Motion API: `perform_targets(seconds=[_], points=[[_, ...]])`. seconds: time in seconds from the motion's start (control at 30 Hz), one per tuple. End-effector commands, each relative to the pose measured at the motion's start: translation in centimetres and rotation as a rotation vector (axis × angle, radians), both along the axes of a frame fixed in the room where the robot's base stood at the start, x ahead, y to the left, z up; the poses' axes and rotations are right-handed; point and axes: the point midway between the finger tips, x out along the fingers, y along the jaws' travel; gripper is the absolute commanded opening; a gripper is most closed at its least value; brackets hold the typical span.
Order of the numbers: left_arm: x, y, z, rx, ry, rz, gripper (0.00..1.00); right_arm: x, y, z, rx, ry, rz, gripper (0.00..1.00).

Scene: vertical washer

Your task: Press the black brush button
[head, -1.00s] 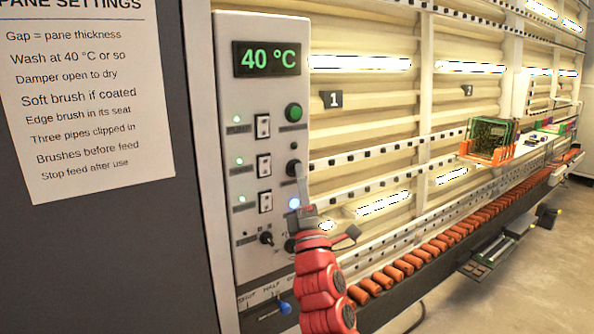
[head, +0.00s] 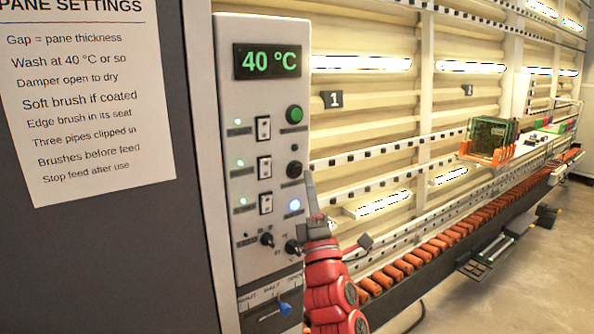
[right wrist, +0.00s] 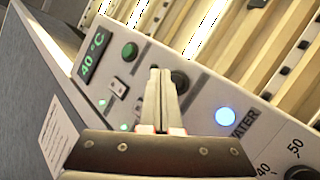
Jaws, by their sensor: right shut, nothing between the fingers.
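The black button (head: 294,169) is round and sits on the pale control panel (head: 262,200), below the green button (head: 294,113). In the right wrist view the black button (right wrist: 181,80) shows just right of the fingertips, partly hidden behind them. My right gripper (head: 309,175) is shut and empty. In the head view its fingertips are just right of and slightly below the black button; I cannot tell whether they touch it. The fingertips also show in the right wrist view (right wrist: 160,70). My left gripper is not in view.
A blue lit lamp (head: 294,206) and dark knobs (head: 267,240) sit below the black button. White switches with green lamps fill the panel's left side. A display (head: 267,61) reads 40 °C. Orange rollers (head: 430,248) run off to the right.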

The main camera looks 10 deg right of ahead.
Motion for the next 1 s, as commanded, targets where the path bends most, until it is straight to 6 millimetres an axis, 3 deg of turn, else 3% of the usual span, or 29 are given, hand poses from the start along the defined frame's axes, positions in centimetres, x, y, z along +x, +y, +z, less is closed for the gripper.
perform_targets(seconds=[0.4,1.0], points=[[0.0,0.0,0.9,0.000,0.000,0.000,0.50,-3.5,-1.1,0.1,-0.001,-0.001,0.002,0.00],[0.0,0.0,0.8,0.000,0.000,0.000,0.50,-3.4,-1.0,-0.4,0.003,0.003,0.014,0.00]])
